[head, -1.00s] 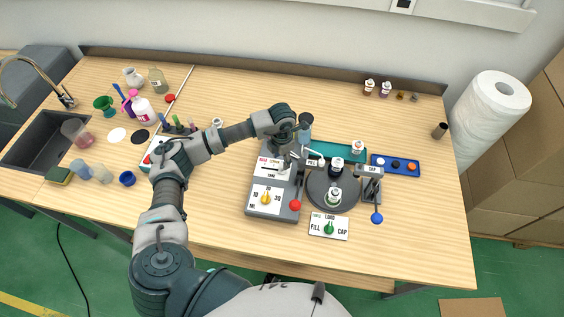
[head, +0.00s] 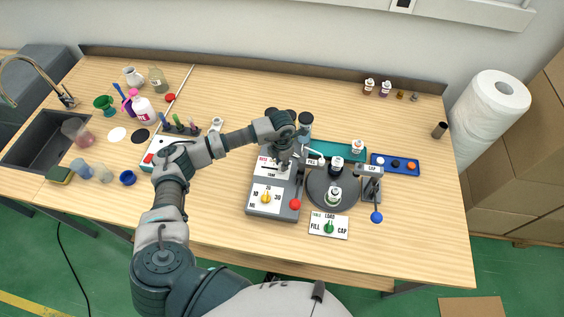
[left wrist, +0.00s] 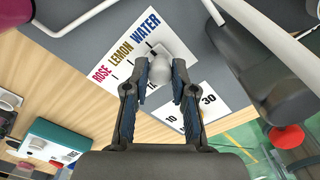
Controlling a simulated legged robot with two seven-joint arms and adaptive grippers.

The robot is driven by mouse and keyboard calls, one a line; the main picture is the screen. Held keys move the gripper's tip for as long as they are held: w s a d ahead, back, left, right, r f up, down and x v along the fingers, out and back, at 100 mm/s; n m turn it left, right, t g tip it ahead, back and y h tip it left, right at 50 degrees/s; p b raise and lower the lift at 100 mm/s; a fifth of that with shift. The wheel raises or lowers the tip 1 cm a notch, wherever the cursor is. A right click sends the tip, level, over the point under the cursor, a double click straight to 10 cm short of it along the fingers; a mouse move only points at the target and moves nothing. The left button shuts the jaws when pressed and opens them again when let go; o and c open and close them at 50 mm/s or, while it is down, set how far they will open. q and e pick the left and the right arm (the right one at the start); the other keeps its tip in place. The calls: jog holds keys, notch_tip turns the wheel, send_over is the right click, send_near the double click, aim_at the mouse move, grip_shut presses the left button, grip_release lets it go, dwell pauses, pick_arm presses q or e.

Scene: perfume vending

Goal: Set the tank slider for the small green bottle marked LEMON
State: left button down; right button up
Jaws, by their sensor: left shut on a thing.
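The tank panel (head: 266,175) on the grey dispenser shows in both views. In the left wrist view its card (left wrist: 128,55) reads ROSE, LEMON, WATER, with a tick under each word. My left gripper (left wrist: 159,88) is shut on the pale slider knob (left wrist: 160,68). The knob stands over the WATER end of the card; the fingers and knob hide the slot, so its exact tick cannot be told. In the head view my left gripper (head: 285,164) is over the panel. A small bottle (head: 334,196) stands at the front of the dark turntable (head: 318,203); its label is too small to read. My right gripper is not in view.
The yellow ML dial (head: 266,198) and a red-knobbed lever (head: 295,204) are close to the gripper. A blue-knobbed lever (head: 376,217) and the FILL/LOAD/CAP card (head: 316,228) are to the right.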

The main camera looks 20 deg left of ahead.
aim_at(273, 169)
pick_arm(q)
jog(key=a, duration=0.3)
jog(key=shift+s, duration=0.4)
jog(key=shift+a, duration=0.35)
jog(key=c, duration=0.9)
grip_release()
jog(key=shift+d, duration=0.1)
jog(key=shift+c, duration=0.2)
jog(key=shift+d, duration=0.15)
jog(key=shift+r, duration=0.2)
notch_tip(273, 169, up, 12)
jog(key=shift+f, duration=0.25)
